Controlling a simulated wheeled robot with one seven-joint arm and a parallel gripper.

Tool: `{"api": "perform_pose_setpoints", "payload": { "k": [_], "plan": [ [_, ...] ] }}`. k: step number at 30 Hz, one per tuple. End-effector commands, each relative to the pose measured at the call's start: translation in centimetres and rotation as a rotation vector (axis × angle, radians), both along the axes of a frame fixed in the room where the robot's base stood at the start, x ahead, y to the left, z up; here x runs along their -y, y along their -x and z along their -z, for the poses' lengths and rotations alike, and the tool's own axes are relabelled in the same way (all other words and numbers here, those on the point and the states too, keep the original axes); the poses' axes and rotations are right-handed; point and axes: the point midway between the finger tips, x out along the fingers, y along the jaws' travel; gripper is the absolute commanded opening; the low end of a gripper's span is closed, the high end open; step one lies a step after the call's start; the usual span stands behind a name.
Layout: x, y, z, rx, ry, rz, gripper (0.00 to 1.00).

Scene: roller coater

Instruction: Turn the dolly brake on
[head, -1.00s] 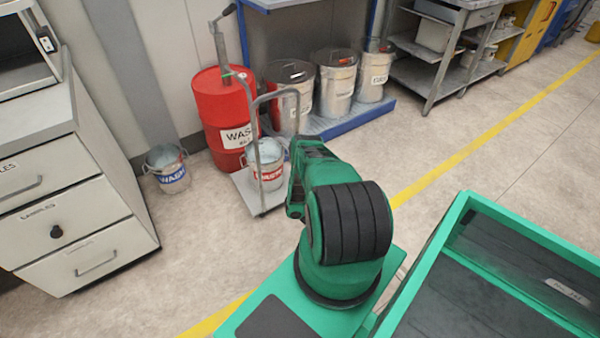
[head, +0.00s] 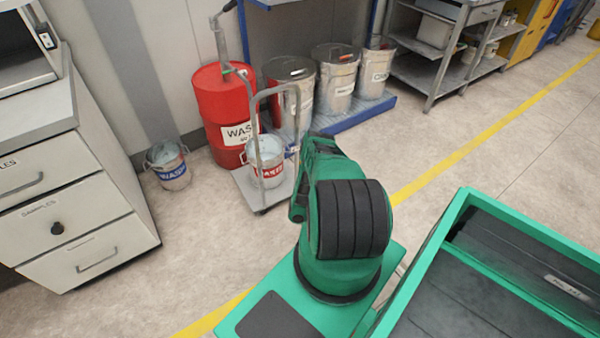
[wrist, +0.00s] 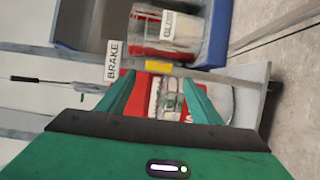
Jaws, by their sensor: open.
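The dolly (head: 240,187) is a grey platform cart with a tall tubular handle (head: 254,128), standing in front of the red drum. It carries a bucket (head: 266,170) with a red label. In the wrist view a white BRAKE label (wrist: 112,60) is beside the left fingertip, and a small yellow part (wrist: 158,67) shows just beyond the fingertips. I cannot tell whether that part is the brake pedal. My gripper (wrist: 159,80) is open with nothing held between its fingers. In the head view my gripper is hidden behind my green arm.
A red waste drum (head: 224,100) stands behind the dolly, and metal drums (head: 334,82) stand on a blue pallet (head: 345,120) to the right. A blue-labelled bucket (head: 170,172) and a drawer cabinet (head: 75,215) are at left. The floor in front of the dolly is clear.

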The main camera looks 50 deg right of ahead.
Motion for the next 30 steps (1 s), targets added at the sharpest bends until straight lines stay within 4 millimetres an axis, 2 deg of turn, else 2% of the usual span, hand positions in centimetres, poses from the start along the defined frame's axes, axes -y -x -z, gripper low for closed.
{"api": "perform_pose_setpoints", "payload": {
  "k": [6, 12, 30],
  "plan": [
    [-2.4, 3.0, 0.1, -0.002, -0.003, 0.003, 0.59],
    [-3.5, 4.3, 0.2, -0.002, -0.001, 0.000, 0.59],
    [-3.7, 4.4, 0.1, -0.001, 0.000, 0.000, 0.59]
  ]
}}
